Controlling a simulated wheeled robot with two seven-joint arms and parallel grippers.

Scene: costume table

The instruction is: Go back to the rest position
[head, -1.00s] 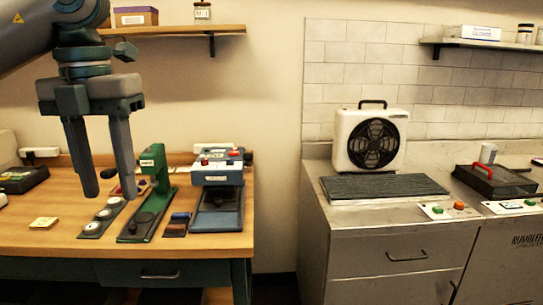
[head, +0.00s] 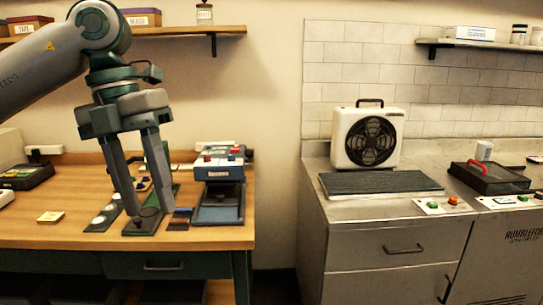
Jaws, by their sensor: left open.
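My left gripper (head: 150,212) hangs over the wooden table in the head view, with its fingers pointing down. I cannot tell how high the fingertips are above the press base. My right gripper is not in view.
A blue press (head: 219,205) stands right of the gripper on the wooden table (head: 60,232). A white fan (head: 368,138) and a dark mat (head: 380,185) are on the metal counter (head: 350,213). A gap separates table and counter.

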